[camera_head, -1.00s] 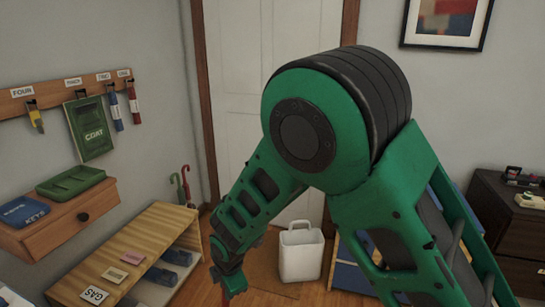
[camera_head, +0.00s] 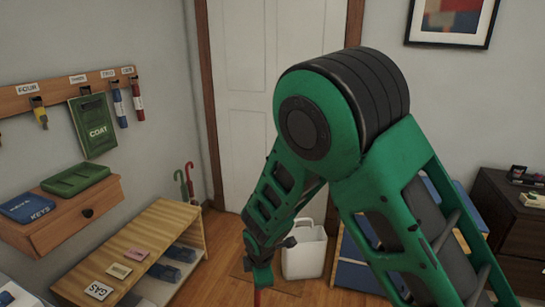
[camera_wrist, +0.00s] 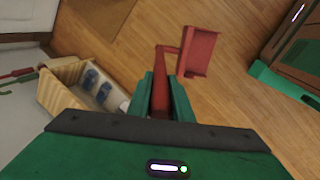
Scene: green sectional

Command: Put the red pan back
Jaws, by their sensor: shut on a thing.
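The red pan (camera_wrist: 200,52) shows in the wrist view, a shallow red tray with a raised rim and a handle running back between my fingers. My gripper (camera_wrist: 163,97) is shut on that handle, with one green finger on either side. The pan hangs over the wood floor, touching nothing that I can see. In the head view my gripper (camera_head: 262,275) points down near the bottom edge. Only a short red piece of the pan (camera_head: 257,298) shows under it; the rest is cut off by the frame.
Below are a drawer shelf (camera_head: 75,222) and a low wooden bench (camera_head: 150,238). A white bin (camera_head: 304,252) stands by the door.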

